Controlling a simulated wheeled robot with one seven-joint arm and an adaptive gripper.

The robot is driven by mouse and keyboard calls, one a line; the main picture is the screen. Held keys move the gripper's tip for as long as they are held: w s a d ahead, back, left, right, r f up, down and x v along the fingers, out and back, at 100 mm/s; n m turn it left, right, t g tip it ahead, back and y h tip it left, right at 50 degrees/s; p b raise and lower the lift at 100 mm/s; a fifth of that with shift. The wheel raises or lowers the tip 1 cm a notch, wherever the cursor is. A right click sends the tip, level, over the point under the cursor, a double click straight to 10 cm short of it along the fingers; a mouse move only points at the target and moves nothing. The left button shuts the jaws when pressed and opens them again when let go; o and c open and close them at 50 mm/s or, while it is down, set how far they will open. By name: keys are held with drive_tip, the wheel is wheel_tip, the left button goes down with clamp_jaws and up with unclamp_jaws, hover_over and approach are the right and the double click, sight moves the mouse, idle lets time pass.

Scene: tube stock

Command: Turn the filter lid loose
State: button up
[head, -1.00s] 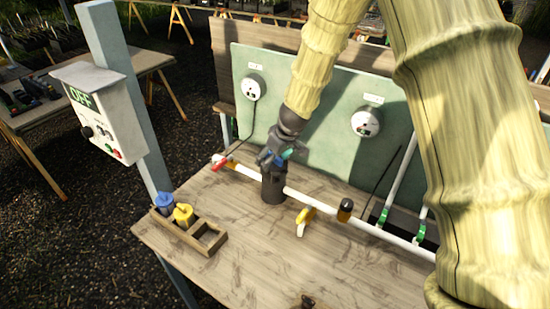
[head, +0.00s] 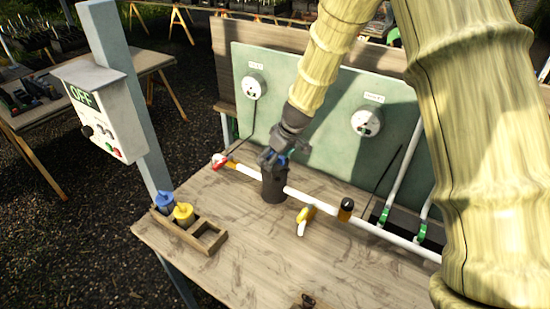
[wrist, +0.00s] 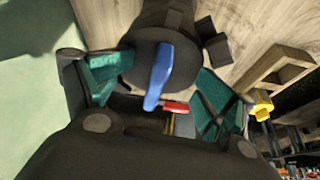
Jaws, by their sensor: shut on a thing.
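The filter housing (head: 274,187) is a dark upright cylinder on the white pipe over the bench. Its dark round lid (wrist: 165,50) has a raised blue bar (wrist: 158,75) across it. My gripper (head: 274,158) is at the top of the housing, from above. In the wrist view, its teal fingers stand on either side of the dark lid, shut on it. In the head view the gripper mostly hides the lid; a little blue shows. I cannot tell whether the lid is loose.
A wooden rack (head: 184,236) holds a blue and a yellow piece at the left edge. A green panel (head: 315,105) with gauges stands behind.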

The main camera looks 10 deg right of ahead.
drive_tip(key=o, duration=0.8)
drive_tip(key=shift+s+d+f, duration=0.1)
drive_tip(key=shift+f, duration=0.2)
drive_tip(key=shift+o, duration=1.3)
drive_tip(key=shift+w+d+f, duration=0.1)
drive_tip(key=shift+w+f, duration=0.05)
drive_tip(key=shift+w, duration=0.1)
drive_tip(key=shift+s+a+r, duration=0.15)
drive_tip(key=shift+a+r, duration=0.05)
drive_tip(key=shift+r, duration=0.15)
drive_tip(key=shift+d, duration=0.15)
